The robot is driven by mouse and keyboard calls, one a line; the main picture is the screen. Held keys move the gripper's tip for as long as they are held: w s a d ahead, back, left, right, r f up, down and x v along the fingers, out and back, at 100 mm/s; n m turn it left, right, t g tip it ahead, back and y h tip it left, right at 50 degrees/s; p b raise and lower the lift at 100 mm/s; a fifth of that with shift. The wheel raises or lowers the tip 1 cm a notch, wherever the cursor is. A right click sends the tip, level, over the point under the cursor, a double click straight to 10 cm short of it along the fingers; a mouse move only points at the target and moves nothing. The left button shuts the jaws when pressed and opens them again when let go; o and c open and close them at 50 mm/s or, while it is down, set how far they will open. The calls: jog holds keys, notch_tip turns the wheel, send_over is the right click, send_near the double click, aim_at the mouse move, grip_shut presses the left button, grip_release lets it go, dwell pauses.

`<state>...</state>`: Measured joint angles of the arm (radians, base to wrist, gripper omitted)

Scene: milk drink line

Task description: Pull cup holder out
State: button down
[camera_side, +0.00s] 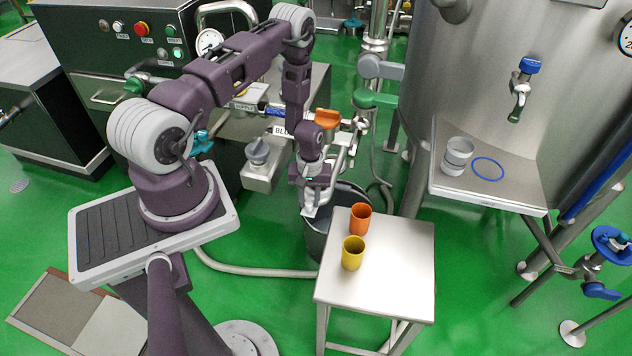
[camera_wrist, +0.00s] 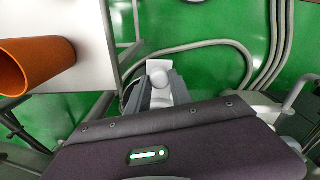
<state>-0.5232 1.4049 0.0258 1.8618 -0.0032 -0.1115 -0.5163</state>
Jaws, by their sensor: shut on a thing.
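My gripper (camera_side: 312,203) points down at the near rim of a dark bucket, left of the small steel table. An orange cup (camera_side: 360,218) and a yellow cup (camera_side: 353,254) stand upright on the small table (camera_side: 395,280), to the right of my gripper. The orange cup also shows at the left of the wrist view (camera_wrist: 35,65).
The dark bucket (camera_side: 318,240) stands on the green floor, partly hidden by my gripper and the table. A shelf (camera_side: 510,190) at the tank bears stacked clear cups (camera_side: 457,155) and a blue ring (camera_side: 488,169). A hose (camera_side: 250,267) runs along the floor.

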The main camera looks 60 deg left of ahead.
jog(key=s+d, duration=0.3)
jog(key=shift+s+d, duration=0.3)
jog(key=shift+d, duration=0.05)
jog(key=c, duration=1.1)
grip_release()
jog(key=shift+c, duration=0.2)
notch_tip(320, 180, up, 7)
jog(key=shift+w+r, duration=0.1)
jog(key=shift+w, duration=0.05)
